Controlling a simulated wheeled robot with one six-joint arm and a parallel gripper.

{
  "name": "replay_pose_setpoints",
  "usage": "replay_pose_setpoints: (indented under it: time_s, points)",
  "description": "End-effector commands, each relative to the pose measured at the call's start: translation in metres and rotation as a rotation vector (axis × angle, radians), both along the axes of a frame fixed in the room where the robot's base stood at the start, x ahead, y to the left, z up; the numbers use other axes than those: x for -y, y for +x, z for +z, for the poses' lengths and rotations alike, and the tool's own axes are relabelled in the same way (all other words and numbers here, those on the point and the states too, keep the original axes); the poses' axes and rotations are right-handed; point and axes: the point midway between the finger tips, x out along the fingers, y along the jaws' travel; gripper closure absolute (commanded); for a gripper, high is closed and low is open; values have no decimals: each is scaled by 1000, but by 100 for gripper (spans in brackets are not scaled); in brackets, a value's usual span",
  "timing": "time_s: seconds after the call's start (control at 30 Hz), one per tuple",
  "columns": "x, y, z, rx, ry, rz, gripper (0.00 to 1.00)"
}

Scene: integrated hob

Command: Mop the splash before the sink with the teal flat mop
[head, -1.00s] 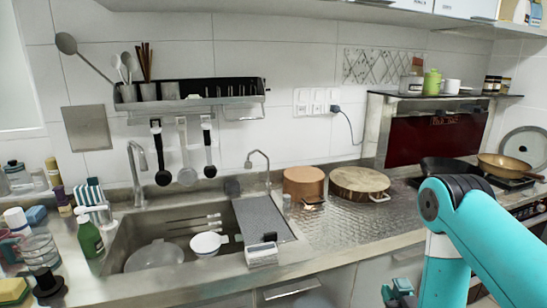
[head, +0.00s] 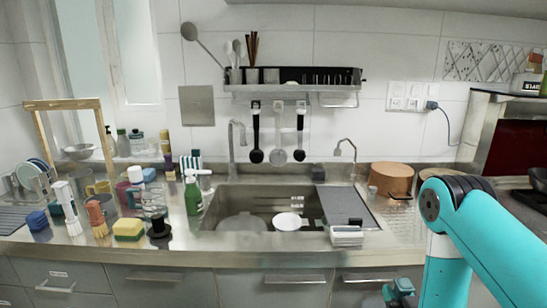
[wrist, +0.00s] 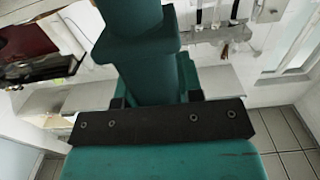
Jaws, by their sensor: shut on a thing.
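The sink (head: 208,226) is set in the counter at the middle of the head view, with a bowl and a white strainer in it. My gripper (wrist: 157,98) shows in the wrist view, its dark jaws shut around a teal piece that I take to be part of the teal flat mop (wrist: 150,65). This piece runs up the middle of the wrist view; I cannot make out the mop's flat head or its contact with the floor. The splash does not show, and the floor before the sink is outside the head view.
Grey cabinets (head: 160,285) with bar handles line the counter front. A green bottle (head: 193,196) and several brushes and sponges stand left of the sink. A copper pot (head: 392,178) stands right. Tiled floor (wrist: 285,135) shows at the wrist view's lower right.

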Motion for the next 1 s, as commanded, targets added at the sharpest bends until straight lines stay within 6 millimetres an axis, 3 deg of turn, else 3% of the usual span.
replay_pose_setpoints:
  time_s: [0.03, 0.6, 0.8, 1.0]
  points:
    - [0, 0, -29, 1, 0, 1, 96]
    - [-1, 0, -197, 2, 0, 3, 96]
    - [-1, 1, -232, 2, 0, 2, 96]
    - [-1, 1, -234, 2, 0, 2, 96]
